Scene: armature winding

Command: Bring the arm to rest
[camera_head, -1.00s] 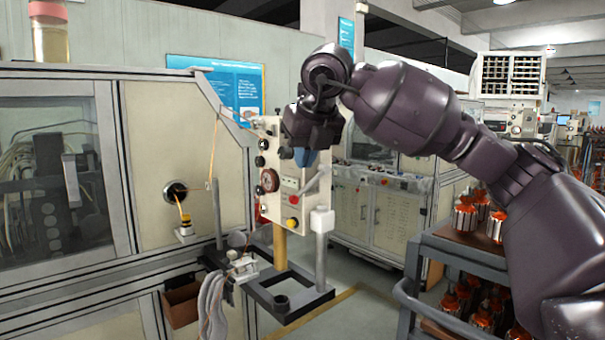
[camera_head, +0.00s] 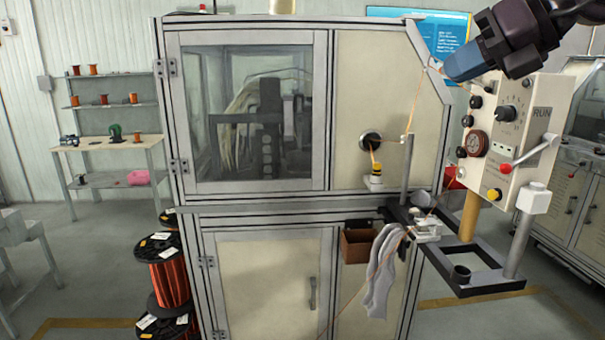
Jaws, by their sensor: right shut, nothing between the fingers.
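My right arm comes in from the upper right edge. Its gripper (camera_head: 452,72) has blue fingers, which are shut with nothing seen between them. It hangs above and left of the control panel (camera_head: 503,135), in front of the blue poster (camera_head: 425,33) and near the slanted corner of the winding machine (camera_head: 250,215). The panel carries knobs, a gauge, a red-tipped lever (camera_head: 528,155) and a yellow button. A copper wire (camera_head: 412,105) runs down from near the fingertips towards the machine's side; whether the fingers touch it I cannot tell. My left gripper is out of view.
A black frame (camera_head: 487,290) with posts stands below the panel. A grey cloth (camera_head: 383,270) and brown box (camera_head: 357,245) hang on the machine's front. Copper spools (camera_head: 168,275) stack at its left. A workbench (camera_head: 110,147) stands back left, with open floor before it.

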